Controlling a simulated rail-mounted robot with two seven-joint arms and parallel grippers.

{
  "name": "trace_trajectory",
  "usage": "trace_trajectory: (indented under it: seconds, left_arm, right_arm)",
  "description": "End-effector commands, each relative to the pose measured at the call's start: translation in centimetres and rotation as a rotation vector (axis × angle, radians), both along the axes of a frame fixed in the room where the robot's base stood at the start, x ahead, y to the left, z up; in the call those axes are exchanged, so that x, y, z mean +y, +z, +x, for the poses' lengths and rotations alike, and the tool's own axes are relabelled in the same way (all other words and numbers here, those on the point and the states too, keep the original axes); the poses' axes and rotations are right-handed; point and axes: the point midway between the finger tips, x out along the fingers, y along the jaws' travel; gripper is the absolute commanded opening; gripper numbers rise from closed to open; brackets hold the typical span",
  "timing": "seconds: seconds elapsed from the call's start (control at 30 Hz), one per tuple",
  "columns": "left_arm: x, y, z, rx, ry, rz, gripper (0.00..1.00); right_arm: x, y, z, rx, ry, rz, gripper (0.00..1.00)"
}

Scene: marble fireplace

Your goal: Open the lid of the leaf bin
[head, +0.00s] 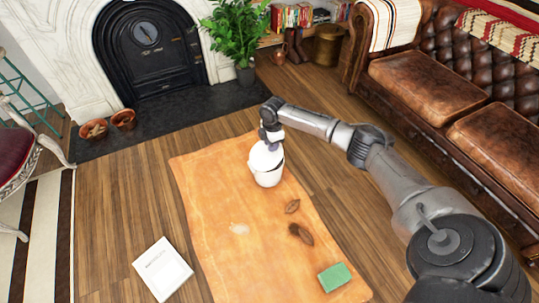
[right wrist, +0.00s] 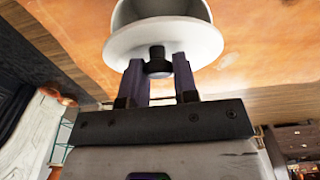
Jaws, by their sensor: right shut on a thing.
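The white leaf bin (head: 268,179) stands upright on the orange rug. Its round white lid (head: 263,157) is at the top of the bin and looks tilted. In the right wrist view the lid (right wrist: 165,38) has a dark knob (right wrist: 158,62), and part of the bin's grey interior (right wrist: 165,9) shows beyond the lid's edge. My right gripper (head: 270,136) is above the bin, its fingers shut on the lid's knob. Part of the lid is hidden by the gripper in the head view. My left gripper is in neither view.
A leather sofa (head: 430,90) stands right, a potted plant (head: 238,35) and fireplace (head: 150,55) behind.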

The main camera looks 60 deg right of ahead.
Motion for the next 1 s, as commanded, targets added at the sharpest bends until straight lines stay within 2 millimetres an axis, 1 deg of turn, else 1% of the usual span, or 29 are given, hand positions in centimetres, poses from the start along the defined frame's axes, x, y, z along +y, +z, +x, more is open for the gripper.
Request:
trace_trajectory:
  seconds: [0.03, 0.43, 0.8, 1.0]
  left_arm:
    - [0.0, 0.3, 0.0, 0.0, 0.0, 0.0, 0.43]
    - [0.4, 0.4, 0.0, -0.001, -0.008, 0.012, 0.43]
    - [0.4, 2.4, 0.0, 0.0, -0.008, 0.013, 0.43]
    - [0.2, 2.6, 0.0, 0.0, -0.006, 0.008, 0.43]
  right_arm:
    - [0.0, 0.2, 0.1, 0.001, 0.0, -0.003, 0.2]
    - [0.1, 0.2, 0.1, 0.005, -0.001, -0.01, 0.2]
    - [0.9, 1.4, 0.5, 0.04, 0.0, -0.066, 0.2]
    - [1.1, 1.4, 0.7, 0.047, -0.001, -0.081, 0.2]
